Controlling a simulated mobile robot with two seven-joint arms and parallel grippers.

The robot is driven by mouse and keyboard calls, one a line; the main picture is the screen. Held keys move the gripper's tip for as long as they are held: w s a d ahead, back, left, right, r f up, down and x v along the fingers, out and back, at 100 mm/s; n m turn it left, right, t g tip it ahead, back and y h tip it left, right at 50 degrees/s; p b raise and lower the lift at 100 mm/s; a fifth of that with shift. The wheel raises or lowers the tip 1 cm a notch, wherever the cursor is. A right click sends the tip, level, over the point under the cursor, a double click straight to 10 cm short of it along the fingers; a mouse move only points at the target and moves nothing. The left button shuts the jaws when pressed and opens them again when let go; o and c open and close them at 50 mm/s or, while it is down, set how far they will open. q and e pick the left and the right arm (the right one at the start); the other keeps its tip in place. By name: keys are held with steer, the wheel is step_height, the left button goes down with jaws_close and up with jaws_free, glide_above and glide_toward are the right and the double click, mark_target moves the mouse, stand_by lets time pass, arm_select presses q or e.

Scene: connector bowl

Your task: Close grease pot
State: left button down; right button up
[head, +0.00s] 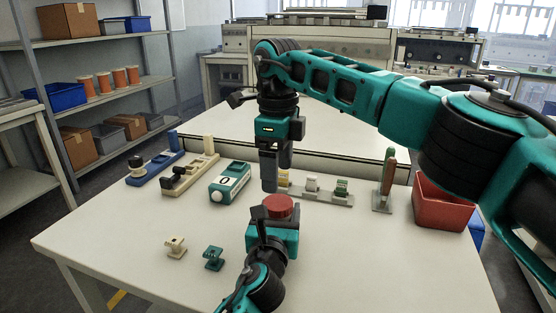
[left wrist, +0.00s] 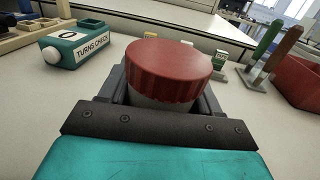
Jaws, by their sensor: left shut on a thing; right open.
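The grease pot (left wrist: 164,96) has a pale body under a ribbed red lid (left wrist: 169,64). The lid also shows from above in the head view (head: 279,206), and it sits on the pot. My left gripper (left wrist: 165,100) is shut around the pot body and holds it upright near the middle front of the table. My right gripper (head: 277,186) points straight down just above and behind the lid in the head view. It is open, and nothing shows between its fingers. I cannot tell from these views whether the lid is screwed tight.
A teal box marked TURNS CHECK (head: 230,182) stands left of the pot. A beige fixture (head: 190,172) and blue fixture (head: 152,166) lie farther left. A connector rail (head: 318,193), tool stand (head: 384,190) and red bin (head: 441,205) are right. White (head: 176,247) and teal (head: 214,257) connectors stand front left.

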mark_target(278, 202)
step_height(278, 202, down, 7)
steer(key=shift+r, duration=0.2)
steer(key=shift+c, duration=0.2)
steer(key=c, duration=1.1)
steer(key=o, duration=1.2)
steer(key=shift+r, duration=2.3)
